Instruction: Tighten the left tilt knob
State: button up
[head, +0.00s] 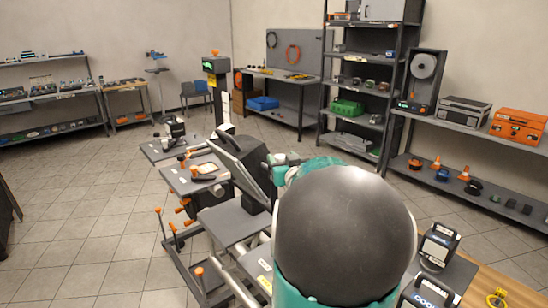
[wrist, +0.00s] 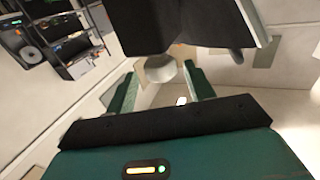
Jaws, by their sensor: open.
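A pale grey rounded knob (wrist: 160,68), apparently the left tilt knob, sticks out below a dark housing (wrist: 185,25) in the wrist view. My gripper (wrist: 162,76) is open, with one green finger on each side of the knob's lower end. Clear gaps show between knob and fingers, and I see no contact. In the head view a dark tilted panel unit (head: 243,162) stands on the cart just left of my arm. My arm's large dark joint hides the area to its right. The knob cannot be made out in the head view.
The cart has grey side trays (head: 195,176) and orange-tipped levers (head: 172,227) at front left. A bench (head: 470,268) with dark boxed devices is close at right. Shelving (head: 365,75) lines the back wall. Tiled floor (head: 85,205) at left is free.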

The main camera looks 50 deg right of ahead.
jog(key=shift+x, duration=1)
jog(key=shift+w+a, duration=0.1)
jog(key=c, duration=0.9)
jog(key=shift+c, duration=0.2)
jog(key=shift+w+r+m+g+h, duration=0.1)
jog(key=shift+m+g+h, duration=0.55)
jog(key=shift+h, duration=0.25)
jog(key=shift+m+g+h, duration=1.6)
jog(key=shift+m+g, duration=0.05)
jog(key=shift+g, duration=0.3)
